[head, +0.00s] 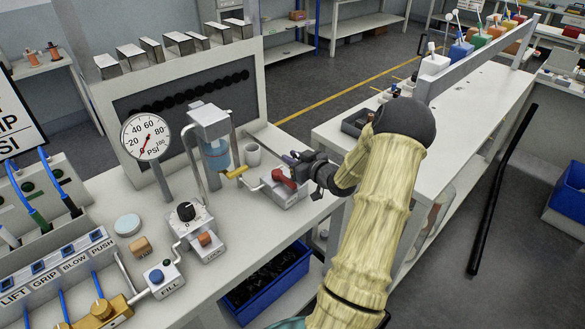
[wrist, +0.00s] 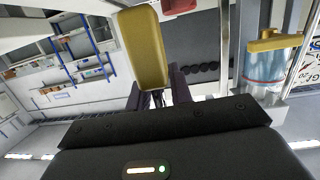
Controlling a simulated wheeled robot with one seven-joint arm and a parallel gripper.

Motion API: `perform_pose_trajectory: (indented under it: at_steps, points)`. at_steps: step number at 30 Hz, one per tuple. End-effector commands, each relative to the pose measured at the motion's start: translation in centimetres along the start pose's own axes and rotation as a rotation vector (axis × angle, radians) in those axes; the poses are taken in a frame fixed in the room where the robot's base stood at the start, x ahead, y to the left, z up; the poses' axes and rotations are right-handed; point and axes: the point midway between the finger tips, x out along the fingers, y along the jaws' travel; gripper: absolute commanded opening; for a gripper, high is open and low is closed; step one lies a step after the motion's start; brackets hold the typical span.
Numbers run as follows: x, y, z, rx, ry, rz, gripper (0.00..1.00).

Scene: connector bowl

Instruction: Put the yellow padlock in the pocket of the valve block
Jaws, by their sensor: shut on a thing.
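The yellow padlock (wrist: 142,45) fills the upper middle of the wrist view, its long body standing out beyond the fingertips. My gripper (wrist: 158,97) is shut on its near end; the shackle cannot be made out. In the head view my gripper (head: 303,165) is over the bench's right edge, just above and behind the grey valve block (head: 283,196) with a red handle (head: 284,178). The padlock cannot be made out there. Part of the red handle (wrist: 180,5) shows right of the padlock in the wrist view. The pocket cannot be made out.
A pressure gauge (head: 146,137) and a lock box (head: 206,241) are further left. Bare bench top lies in front of the block.

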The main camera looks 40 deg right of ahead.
Motion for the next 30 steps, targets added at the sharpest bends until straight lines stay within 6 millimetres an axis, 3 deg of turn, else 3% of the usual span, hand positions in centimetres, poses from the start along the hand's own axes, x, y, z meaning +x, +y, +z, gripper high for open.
perform_pose_trajectory:
  at_steps: [4,12,24,25,28,30]
  points:
    - [0.2,-0.1,0.7,0.002,-0.001,-0.001,0.00]
    - [0.9,-0.3,3.8,0.001,-0.001,-0.005,0.00]
    - [1.2,-0.7,4.3,-0.002,0.000,-0.011,0.00]
    - [1.2,-0.6,4.3,-0.002,0.000,-0.010,0.25]
    - [1.1,-0.5,4.3,-0.001,-0.001,-0.008,0.43]
    - [1.1,-0.4,4.3,-0.001,-0.001,-0.006,0.43]
